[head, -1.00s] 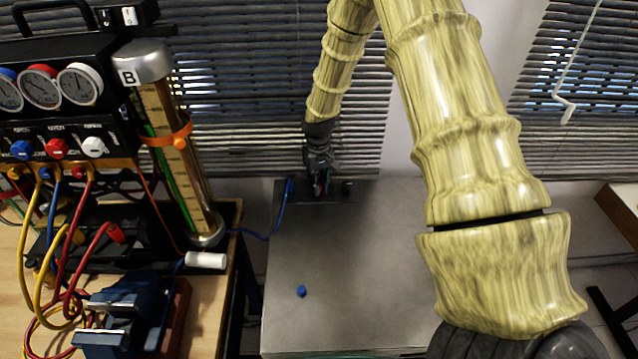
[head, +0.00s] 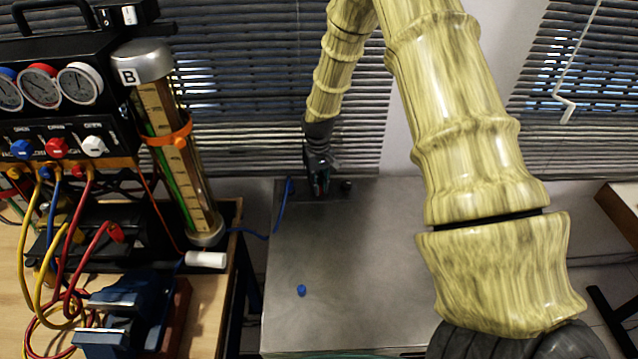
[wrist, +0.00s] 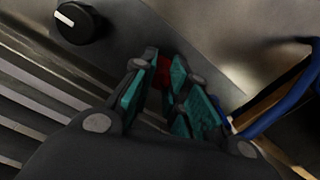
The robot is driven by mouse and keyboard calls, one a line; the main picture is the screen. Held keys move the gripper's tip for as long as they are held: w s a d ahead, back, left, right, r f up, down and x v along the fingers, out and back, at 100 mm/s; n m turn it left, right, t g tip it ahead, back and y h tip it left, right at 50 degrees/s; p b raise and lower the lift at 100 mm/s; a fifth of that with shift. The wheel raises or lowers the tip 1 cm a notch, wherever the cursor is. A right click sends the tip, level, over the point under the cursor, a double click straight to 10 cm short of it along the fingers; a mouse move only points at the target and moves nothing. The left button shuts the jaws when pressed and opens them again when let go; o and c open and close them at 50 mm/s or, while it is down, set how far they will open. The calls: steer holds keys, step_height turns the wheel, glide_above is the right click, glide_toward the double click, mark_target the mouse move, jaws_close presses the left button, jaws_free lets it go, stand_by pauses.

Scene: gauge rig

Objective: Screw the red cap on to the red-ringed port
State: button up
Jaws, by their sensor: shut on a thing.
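My gripper (head: 320,182) is at the far edge of the grey table, pointing down. In the wrist view, my gripper (wrist: 162,80) has its teal-padded fingers shut on the red cap (wrist: 162,72), of which only a small part shows between the pads. The red-ringed port cannot be made out; the fingers hide what is just below the cap. Whether the cap touches a port cannot be told.
A black knob (wrist: 79,21) with a white mark stands beside the fingers on the metal panel. A blue hose (head: 282,208) runs close by on the left. A small blue cap (head: 301,290) lies on the grey table (head: 350,270), otherwise mostly clear.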

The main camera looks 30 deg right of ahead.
steer(key=shift+r+m+p, duration=0.1)
steer(key=shift+m+p, duration=0.25)
steer(key=shift+m, duration=0.75)
steer(key=m, duration=0.3)
steer(key=shift+m+p, duration=0.55)
steer(key=shift+m, duration=0.55)
steer(key=m, duration=0.3)
steer(key=shift+m+p, duration=0.6)
steer(key=shift+m, duration=0.2)
steer(key=m, duration=0.3)
steer(key=shift+m+p, duration=0.3)
steer(key=shift+p, duration=0.05)
